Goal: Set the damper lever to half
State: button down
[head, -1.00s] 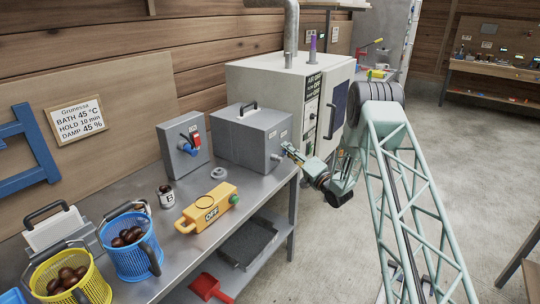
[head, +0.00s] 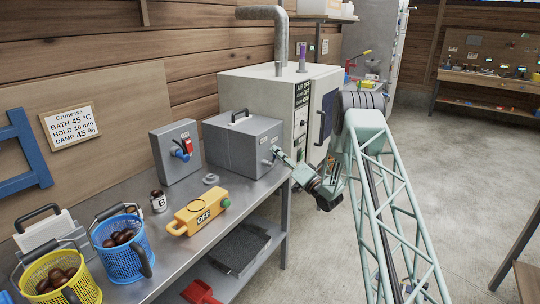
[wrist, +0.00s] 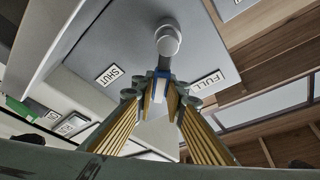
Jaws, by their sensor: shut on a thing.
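The damper lever (wrist: 168,40) shows in the wrist view as a round pale hub, with its arm running down between my fingertips. A SHUT label (wrist: 109,75) is left of the arm and a FULL label (wrist: 208,85) is right of it, so the lever points between the two. My gripper (wrist: 160,88) is shut on the lever's end, where a blue part shows. In the head view my gripper (head: 279,155) is at the front face of the grey box (head: 236,148), and the lever's arm is mostly hidden there.
A grey switch box (head: 174,152) with a red switch and a yellow OFF pendant (head: 197,212) are on the metal bench (head: 163,265). Blue (head: 120,262) and yellow (head: 85,292) baskets hold chestnuts. A pale cabinet (head: 262,92) stands behind the grey box. Open floor lies right.

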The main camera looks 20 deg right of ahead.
jog(key=shift+r, duration=0.1)
dwell(0.3)
jog(key=c, duration=2.6)
grip_release()
jog(key=shift+s, duration=0.1)
jog(key=v, duration=1.1)
jog(key=shift+s+d+f, duration=0.15)
jog(key=shift+s+f, duration=0.15)
jog(key=shift+r, duration=0.15)
